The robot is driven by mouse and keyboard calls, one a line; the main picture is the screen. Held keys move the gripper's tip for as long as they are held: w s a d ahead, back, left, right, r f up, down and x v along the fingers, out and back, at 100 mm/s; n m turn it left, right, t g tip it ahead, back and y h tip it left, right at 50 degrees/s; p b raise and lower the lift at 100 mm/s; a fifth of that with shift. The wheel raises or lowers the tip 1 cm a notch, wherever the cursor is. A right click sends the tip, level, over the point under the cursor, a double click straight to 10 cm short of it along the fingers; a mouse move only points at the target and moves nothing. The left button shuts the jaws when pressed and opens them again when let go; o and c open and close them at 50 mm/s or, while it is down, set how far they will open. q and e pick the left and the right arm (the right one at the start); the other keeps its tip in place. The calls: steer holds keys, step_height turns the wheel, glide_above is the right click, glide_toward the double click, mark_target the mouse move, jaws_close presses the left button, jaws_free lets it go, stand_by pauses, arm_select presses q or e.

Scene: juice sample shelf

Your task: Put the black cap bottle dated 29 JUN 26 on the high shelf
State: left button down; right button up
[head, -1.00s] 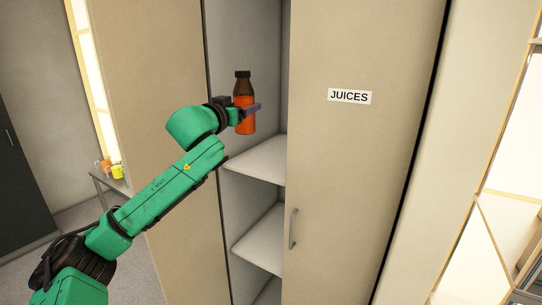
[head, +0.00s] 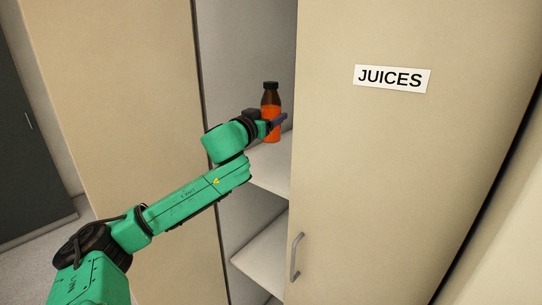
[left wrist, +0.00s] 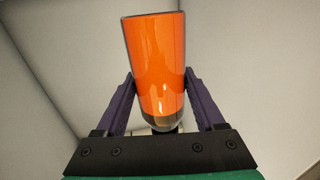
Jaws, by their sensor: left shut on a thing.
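The bottle (head: 270,127) has a black cap, a dark upper part and orange juice below. It is upright inside the open part of the cabinet, at the upper visible shelf (head: 270,168). My left gripper (head: 274,122) is shut on the bottle, with a finger on its side. In the left wrist view the bottle (left wrist: 157,65) stands between the two purple fingers (left wrist: 160,105). I cannot tell whether its base touches the shelf. No date is readable on it. My right gripper is not in view.
A beige door (head: 390,170) labelled JUICES (head: 392,79) covers the right side of the cabinet and has a metal handle (head: 296,256). A lower shelf (head: 262,255) is bare where visible. The cabinet's left panel (head: 120,90) stands beside my arm.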

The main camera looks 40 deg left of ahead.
mark_target(273, 137)
arm_select(q)
steer(key=f, duration=0.2)
steer(key=w+f, duration=0.1)
steer(key=f, duration=0.1)
steer(key=w+f, duration=0.1)
steer(key=f, duration=0.1)
steer(key=shift+a+f+p, duration=0.2)
steer(key=shift+f+p, duration=0.1)
steer(key=shift+f, duration=0.05)
steer(key=shift+s+f, duration=0.2)
steer(key=shift+f, duration=0.4)
steer(key=shift+s+f, duration=0.2)
steer(key=shift+f, duration=0.35)
steer(key=shift+s+d, duration=0.1)
steer(key=shift+s, duration=0.05)
steer(key=shift+f, duration=0.1)
jaws_free()
steer(key=shift+w+f, duration=0.1)
steer(key=shift+w, duration=0.1)
steer(key=shift+s, duration=0.1)
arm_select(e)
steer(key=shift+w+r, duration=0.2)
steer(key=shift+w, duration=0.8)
arm_select(q)
steer(key=shift+s, duration=0.1)
